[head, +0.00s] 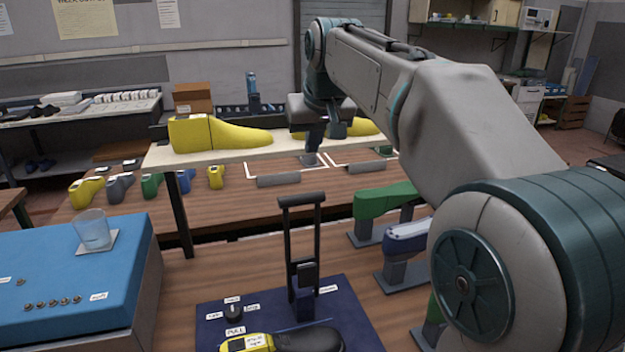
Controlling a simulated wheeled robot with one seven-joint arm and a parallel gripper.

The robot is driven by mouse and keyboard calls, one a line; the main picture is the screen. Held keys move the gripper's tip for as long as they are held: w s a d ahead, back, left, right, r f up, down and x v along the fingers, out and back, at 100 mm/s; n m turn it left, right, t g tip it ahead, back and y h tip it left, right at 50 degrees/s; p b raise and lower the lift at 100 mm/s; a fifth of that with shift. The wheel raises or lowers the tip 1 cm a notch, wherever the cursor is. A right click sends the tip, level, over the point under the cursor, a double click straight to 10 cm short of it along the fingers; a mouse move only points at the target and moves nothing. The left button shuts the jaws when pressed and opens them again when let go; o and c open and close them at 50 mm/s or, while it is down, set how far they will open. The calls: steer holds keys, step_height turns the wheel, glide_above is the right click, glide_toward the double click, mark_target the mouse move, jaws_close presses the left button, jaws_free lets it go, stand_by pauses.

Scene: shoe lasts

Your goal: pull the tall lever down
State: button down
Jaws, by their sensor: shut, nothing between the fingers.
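The tall lever (288,240) stands upright on a dark blue panel (352,318) in the lower middle of the head view. It is a black frame of two thin bars joined by a crossbar handle at the top, with a dark block at its foot. My gripper (332,130) is at the end of my arm, above and beyond the lever in the picture, near the pale shelf. It is small and dark here, looks shut and holds nothing. It is apart from the lever.
A yellow last (220,136) lies on the pale shelf (160,156). Green (375,202) and dark blue (405,238) lasts stand on supports right of the lever. A knob (233,312) and a yellow-and-black last (290,341) are on the panel. A glass (93,228) stands on the blue box (40,285).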

steer(key=shift+f, duration=0.1)
steer(key=p+x, duration=0.2)
steer(key=x, duration=0.8)
steer(key=s, duration=0.2)
steer(key=s+d, duration=0.1)
steer(key=shift+s+f, duration=0.3)
steer(key=shift+s, duration=0.1)
